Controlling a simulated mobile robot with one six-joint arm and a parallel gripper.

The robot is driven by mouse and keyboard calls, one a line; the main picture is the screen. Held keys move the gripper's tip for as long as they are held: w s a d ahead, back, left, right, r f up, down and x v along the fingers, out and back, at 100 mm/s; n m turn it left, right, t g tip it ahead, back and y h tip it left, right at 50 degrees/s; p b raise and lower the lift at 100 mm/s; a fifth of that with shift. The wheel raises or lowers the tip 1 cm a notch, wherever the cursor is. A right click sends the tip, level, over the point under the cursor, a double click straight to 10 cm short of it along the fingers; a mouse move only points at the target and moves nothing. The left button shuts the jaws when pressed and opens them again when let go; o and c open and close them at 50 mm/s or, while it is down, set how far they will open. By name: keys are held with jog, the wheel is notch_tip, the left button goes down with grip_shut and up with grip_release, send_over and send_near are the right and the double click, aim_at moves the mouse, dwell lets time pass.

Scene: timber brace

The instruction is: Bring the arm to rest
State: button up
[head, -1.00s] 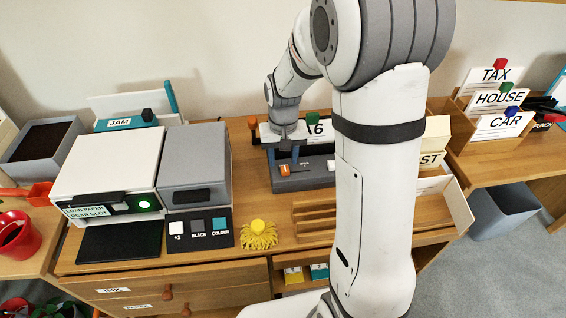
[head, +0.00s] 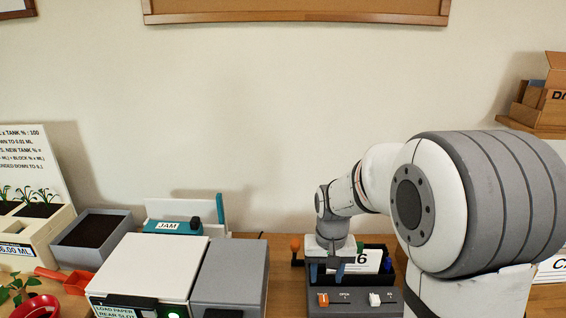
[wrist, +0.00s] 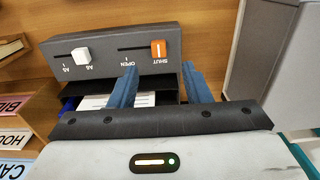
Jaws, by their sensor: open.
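My arm reaches over the back of the desk. My gripper (head: 326,272) hangs just over a grey device with sliders (head: 350,308). In the wrist view the two blue fingers of my gripper (wrist: 159,68) stand apart with nothing held between them. The fingertips point toward the device's face (wrist: 110,55), near its orange slider (wrist: 158,49) marked SHUT and OPEN. A white slider (wrist: 81,54) sits beside it. Whether a fingertip touches the device I cannot tell.
A white and grey printer (head: 150,268) stands left of the device. A blue JAM item (head: 172,227) and a grey planter (head: 92,240) are behind and left. A corkboard (head: 300,18) hangs on the bare wall, with open air below it.

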jog(key=s+d+r+t+p, duration=0.1)
jog(key=s+r+p, duration=0.1)
jog(key=s+r, duration=0.4)
jog(key=s+d+r+t+p, duration=0.1)
jog(key=s+r+p, duration=0.1)
jog(key=s+r, duration=0.4)
jog(key=s, duration=0.5)
jog(key=shift+s+d+n, duration=0.15)
jog(key=shift+s+n, duration=0.25)
dwell(0.4)
